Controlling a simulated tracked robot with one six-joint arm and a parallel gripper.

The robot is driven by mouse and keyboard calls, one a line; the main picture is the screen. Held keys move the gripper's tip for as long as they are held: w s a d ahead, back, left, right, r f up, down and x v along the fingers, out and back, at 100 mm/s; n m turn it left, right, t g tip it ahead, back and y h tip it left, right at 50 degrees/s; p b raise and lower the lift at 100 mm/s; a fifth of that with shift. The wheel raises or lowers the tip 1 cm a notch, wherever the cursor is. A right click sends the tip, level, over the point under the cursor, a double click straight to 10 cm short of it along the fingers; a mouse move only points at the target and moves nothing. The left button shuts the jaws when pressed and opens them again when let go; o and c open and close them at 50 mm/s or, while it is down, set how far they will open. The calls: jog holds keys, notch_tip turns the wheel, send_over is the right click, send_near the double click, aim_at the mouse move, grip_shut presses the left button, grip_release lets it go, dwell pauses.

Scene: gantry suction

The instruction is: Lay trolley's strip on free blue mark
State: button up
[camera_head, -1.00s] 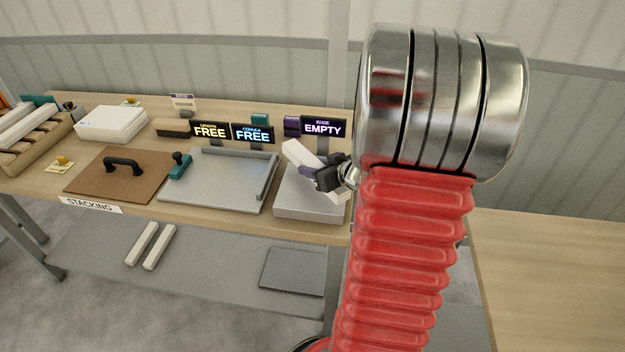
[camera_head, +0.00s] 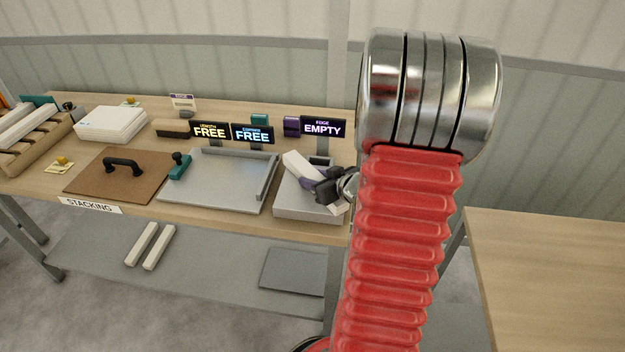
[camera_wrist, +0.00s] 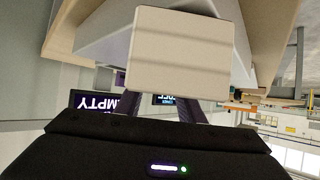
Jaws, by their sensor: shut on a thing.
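My gripper (camera_head: 328,187) is shut on a white strip (camera_head: 296,166), which slants across it just over the grey block (camera_head: 308,213). I cannot tell whether the strip touches the block. In the wrist view the strip's pale end face (camera_wrist: 180,55) fills the top middle, between and beyond my gripper's fingers (camera_wrist: 165,104). A sign with blue letters reading FREE (camera_head: 252,133) stands behind the grey tray (camera_head: 215,192). No blue mark on a surface can be made out, and no trolley can be told for sure.
A yellow-lettered FREE sign (camera_head: 210,131) and an EMPTY sign (camera_head: 323,126) stand along the bench. A brown board (camera_head: 90,178) with a black handle lies left of the tray. Two white bars (camera_head: 150,246) lie on the lower shelf. The tray's middle is clear.

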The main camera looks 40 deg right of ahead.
jog(key=o, duration=1.3)
jog(key=shift+f, duration=0.1)
jog(key=v, duration=1.2)
jog(key=shift+a, duration=0.1)
